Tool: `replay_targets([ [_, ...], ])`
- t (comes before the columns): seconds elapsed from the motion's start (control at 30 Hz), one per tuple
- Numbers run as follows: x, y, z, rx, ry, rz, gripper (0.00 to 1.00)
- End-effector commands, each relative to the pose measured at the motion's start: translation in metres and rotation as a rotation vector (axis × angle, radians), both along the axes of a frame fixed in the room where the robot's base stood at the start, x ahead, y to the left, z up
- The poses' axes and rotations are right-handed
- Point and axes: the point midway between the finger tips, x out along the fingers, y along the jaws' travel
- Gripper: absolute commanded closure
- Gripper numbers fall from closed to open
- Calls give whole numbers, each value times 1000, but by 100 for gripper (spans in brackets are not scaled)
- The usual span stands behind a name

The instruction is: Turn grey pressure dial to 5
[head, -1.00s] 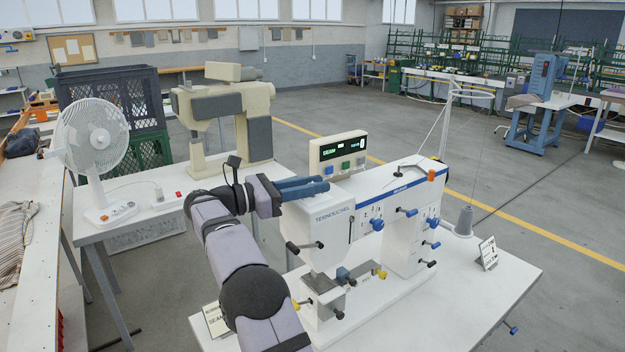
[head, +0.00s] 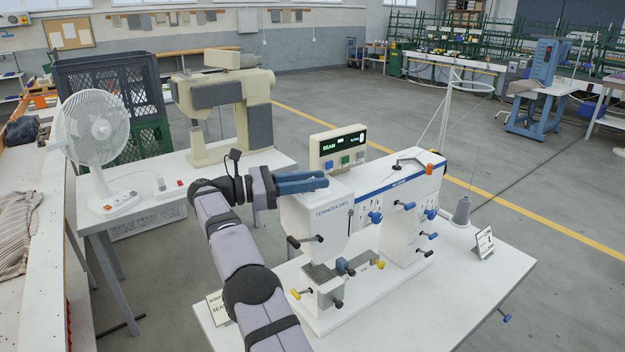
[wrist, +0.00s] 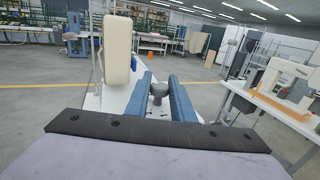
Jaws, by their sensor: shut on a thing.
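The grey dial (wrist: 158,92) shows in the wrist view as a round knob on a short stem, between the two blue fingers. My gripper (wrist: 160,92) is shut on it, with one finger on each side. In the head view my gripper (head: 322,181) is over the top left end of the white press (head: 330,212); the dial is hidden there by the fingers. I cannot read a dial scale or number in either view. A cream display box (head: 338,148) with a green readout and coloured buttons stands behind the press; its small value is unclear.
The press has several levers and knobs, including a blue knob (head: 375,217) and an orange one (head: 429,168). A thread stand with a grey cone (head: 462,210) and a small sign (head: 484,242) are at right. A cream machine (head: 225,100) and a white fan (head: 92,135) stand behind left.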

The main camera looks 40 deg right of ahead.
Motion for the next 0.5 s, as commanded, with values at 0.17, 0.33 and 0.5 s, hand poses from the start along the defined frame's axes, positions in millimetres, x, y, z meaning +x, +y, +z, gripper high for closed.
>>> replay_targets([
  [0.17, 0, 0, 1, -4, -1, 0, 100],
  [0.33, 0, 0, 1, -3, -1, 0, 62],
  [0.5, 0, 0, 1, -3, -1, 1, 62],
])
